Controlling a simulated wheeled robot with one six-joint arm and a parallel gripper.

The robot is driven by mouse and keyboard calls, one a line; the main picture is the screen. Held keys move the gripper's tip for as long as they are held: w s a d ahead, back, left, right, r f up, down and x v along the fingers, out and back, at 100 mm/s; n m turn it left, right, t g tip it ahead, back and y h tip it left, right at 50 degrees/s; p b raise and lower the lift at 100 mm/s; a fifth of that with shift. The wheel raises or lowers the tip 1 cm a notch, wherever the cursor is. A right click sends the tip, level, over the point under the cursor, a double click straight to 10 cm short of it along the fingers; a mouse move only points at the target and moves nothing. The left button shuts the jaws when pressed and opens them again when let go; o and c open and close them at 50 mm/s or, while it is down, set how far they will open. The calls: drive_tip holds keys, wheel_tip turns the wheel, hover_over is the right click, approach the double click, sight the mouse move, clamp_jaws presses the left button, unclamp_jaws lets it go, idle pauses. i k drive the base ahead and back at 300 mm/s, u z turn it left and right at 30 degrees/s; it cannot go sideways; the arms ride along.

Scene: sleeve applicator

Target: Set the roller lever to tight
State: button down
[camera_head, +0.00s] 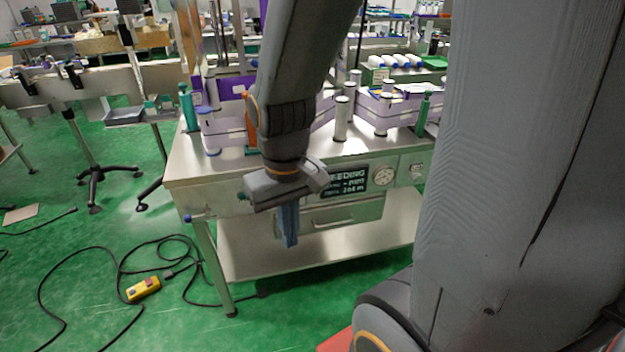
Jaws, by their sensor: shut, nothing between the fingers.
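The sleeve applicator (185,168) is a steel bench with rollers and purple guides on top. My gripper (290,241) points down in front of its front panel, blue fingers together with nothing between them. The arm hides part of the machine's middle. An orange upright piece (250,122) shows just left of my arm. Green-topped posts stand at the left (188,108) and right (422,115). A blue-tipped handle (198,217) sticks out at the front left corner. I cannot tell which of these is the roller lever, nor its setting.
A drawer (335,216) sits below. A yellow control box (143,288) and black cables lie on the green floor. A conveyor (95,84) stands at the left.

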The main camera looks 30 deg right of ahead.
sight(186, 217)
drive_tip(key=u, duration=0.95)
drive_tip(key=k, duration=0.65)
drive_tip(key=z, duration=1.55)
drive_tip(key=i, duration=0.3)
drive_tip(key=u, duration=0.75)
